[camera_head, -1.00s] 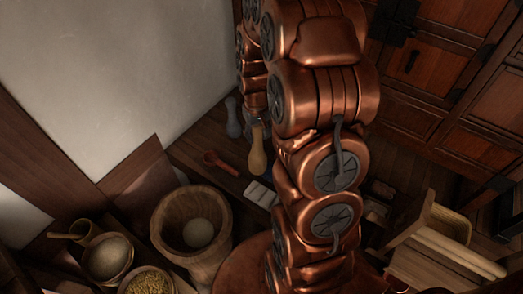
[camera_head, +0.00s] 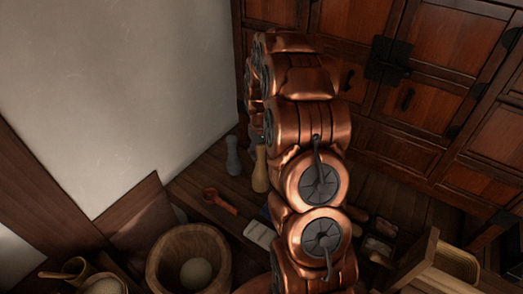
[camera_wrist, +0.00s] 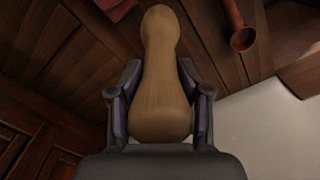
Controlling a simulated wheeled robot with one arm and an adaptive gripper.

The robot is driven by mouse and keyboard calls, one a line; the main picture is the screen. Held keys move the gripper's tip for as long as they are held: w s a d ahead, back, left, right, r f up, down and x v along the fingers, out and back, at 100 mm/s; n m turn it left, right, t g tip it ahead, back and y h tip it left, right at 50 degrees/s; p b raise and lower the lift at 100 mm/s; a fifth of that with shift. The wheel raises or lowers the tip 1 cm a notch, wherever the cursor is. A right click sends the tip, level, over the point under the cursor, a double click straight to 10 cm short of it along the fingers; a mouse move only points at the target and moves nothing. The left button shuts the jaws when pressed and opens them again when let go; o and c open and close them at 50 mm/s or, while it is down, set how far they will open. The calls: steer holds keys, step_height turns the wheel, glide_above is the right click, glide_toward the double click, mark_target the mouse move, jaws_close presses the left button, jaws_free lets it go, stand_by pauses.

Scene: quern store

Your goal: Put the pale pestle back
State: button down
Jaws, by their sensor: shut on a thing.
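The pale pestle (camera_head: 260,170) is a tan wooden club shape, upright beside the copper arm in the head view. In the wrist view the pale pestle (camera_wrist: 163,55) lies between the two dark fingers of my gripper (camera_wrist: 160,98), which is shut on it. The arm mostly hides my gripper in the head view. A grey pestle (camera_head: 232,156) stands just left of the pale one, near the white wall. I cannot tell whether the pale pestle touches the wooden surface below.
A reddish ladle (camera_head: 219,201) and a pale block (camera_head: 260,235) lie nearby; the ladle also shows in the wrist view (camera_wrist: 242,38). A wooden tub (camera_head: 160,262) stands at front left. Wooden cabinets (camera_head: 410,165) fill the right; a wooden box (camera_head: 420,262) stands below them.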

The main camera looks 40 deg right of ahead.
steer(key=shift+w+d+f, duration=0.1)
steer(key=shift+w+d, duration=0.7)
steer(key=shift+w, duration=0.2)
steer(key=shift+w+d+f, duration=0.1)
steer(key=shift+w+d, duration=0.7)
steer(key=shift+w, duration=0.2)
steer(key=shift+f, duration=1.9)
steer(key=c, duration=0.5)
jaws_free()
